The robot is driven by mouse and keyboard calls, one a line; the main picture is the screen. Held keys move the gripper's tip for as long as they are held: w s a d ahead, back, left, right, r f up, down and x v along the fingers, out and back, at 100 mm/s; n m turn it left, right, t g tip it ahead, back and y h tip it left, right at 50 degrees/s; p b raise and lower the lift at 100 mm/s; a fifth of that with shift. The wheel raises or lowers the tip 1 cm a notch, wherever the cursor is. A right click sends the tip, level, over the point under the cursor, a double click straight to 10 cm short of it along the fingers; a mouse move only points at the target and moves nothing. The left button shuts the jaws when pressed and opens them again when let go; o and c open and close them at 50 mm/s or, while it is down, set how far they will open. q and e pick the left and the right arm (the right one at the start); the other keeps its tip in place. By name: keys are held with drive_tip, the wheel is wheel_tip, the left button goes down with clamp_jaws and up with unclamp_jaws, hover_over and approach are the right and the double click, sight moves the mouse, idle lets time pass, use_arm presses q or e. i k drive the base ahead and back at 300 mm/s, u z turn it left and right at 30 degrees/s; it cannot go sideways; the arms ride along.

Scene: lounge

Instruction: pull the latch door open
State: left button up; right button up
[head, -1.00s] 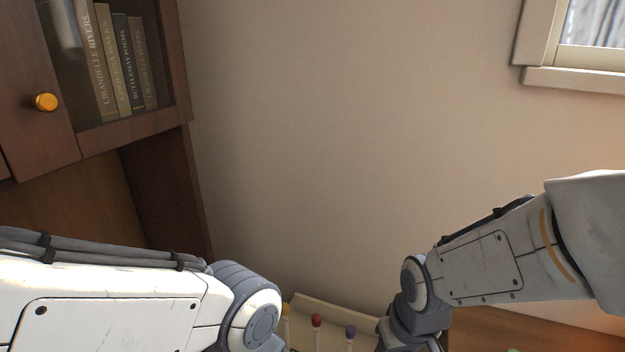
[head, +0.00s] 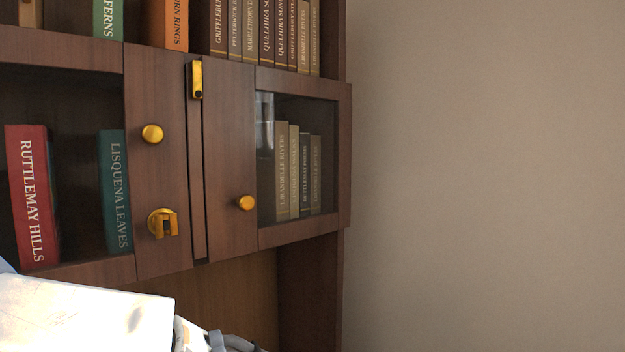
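A dark wood bookcase has two doors side by side. The left door (head: 157,90) carries a round brass knob (head: 152,134) and, lower down, a brass latch (head: 163,223) with a blocky turn piece. The right door (head: 230,140) has a brass knob (head: 246,203) and a glass pane. A small brass fitting (head: 196,80) sits at the top where the doors meet. A narrow dark gap runs between the doors; both look shut or nearly so. My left arm shows at the bottom left, below the doors. Neither gripper is in view.
A red book (head: 33,195) and a teal book (head: 115,190) stand inside the left section. Several tan books (head: 296,170) stand behind the right pane. More books (head: 265,30) fill the shelf above. A bare wall (head: 480,180) lies to the right.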

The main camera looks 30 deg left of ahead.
sight(228, 109)
drive_tip(key=k, duration=1)
drive_tip(key=z, duration=0.65)
drive_tip(key=i, duration=0.85)
drive_tip(key=u, duration=1.15)
